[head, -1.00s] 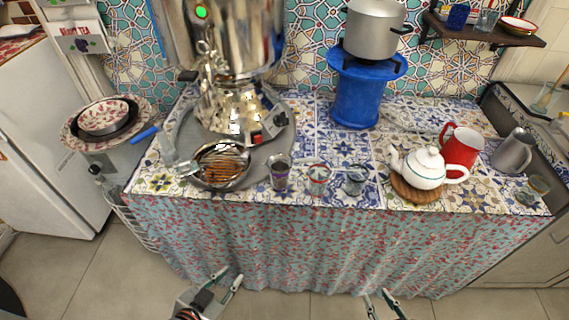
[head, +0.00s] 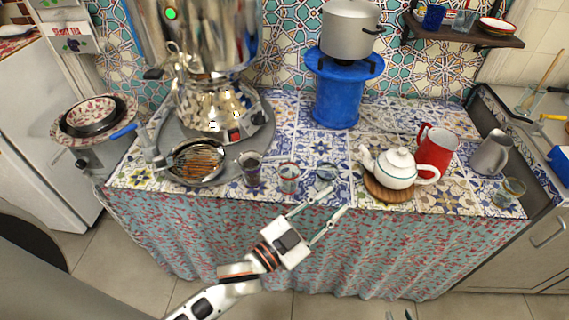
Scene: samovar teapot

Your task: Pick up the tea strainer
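I cannot single out a tea strainer for certain. A round metal bowl (head: 197,162) with brown sticks in or under a wire-like piece lies on the grey tray at the samovar's foot. My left gripper (head: 339,198) is open and empty, reaching in from the lower left. Its fingertips are at the counter's front edge in the picture, below the clear glass (head: 326,174) and left of the teapot. My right gripper (head: 399,315) shows only its fingertips at the bottom edge; they are apart with nothing between them.
The samovar (head: 210,100) stands on the grey tray (head: 262,135). A patterned cup (head: 250,168) and a small glass (head: 289,177) stand near the front edge. A white teapot (head: 396,168) sits on a wooden board (head: 388,191), beside a red pitcher (head: 436,150) and grey jug (head: 491,153).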

